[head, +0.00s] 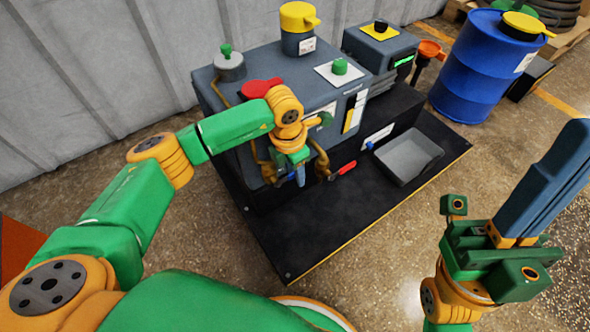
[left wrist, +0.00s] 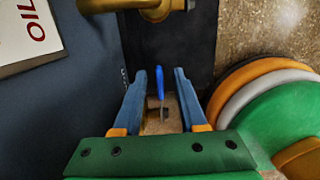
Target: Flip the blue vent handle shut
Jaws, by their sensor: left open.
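The blue vent handle (left wrist: 160,80) shows in the left wrist view as a narrow blue piece standing between my left gripper's fingers, with a visible gap on each side. My left gripper (left wrist: 159,98) is open around it, not visibly touching it. In the head view, my left gripper (head: 298,176) points down at the front of the grey furnace unit (head: 225,115), beside brass piping. There the handle cannot be told apart from the blue-grey fingers. My right gripper (head: 540,185) is at the lower right, fingers up, far from the unit; its finger gap cannot be made out.
A red-handled lever (head: 345,168) sits just right of my left gripper, near a brass pipe (left wrist: 155,8). A grey tray (head: 408,157) lies on the black base (head: 345,215). A blue drum (head: 478,65) stands at the back right. The base's front is clear.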

